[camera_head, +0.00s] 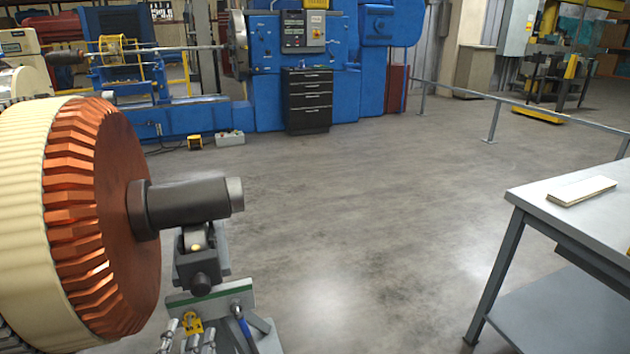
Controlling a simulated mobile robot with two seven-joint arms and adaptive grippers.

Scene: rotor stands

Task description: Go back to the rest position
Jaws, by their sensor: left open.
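A large rotor (100,215) with a copper-coloured end and a cream-coloured body fills the left side of the head view. Its dark grey shaft (190,203) points right and rests over a grey stand (205,265) with a dark knob. The lower part of this gripper is cut off by the frame. My right gripper is not in view.
A grey table (540,205) with a flat pale block (582,191) stands at the right. A low metal railing (500,100) runs behind it. Blue machinery (265,60) and a black drawer cabinet (307,100) stand at the back. The middle floor is clear.

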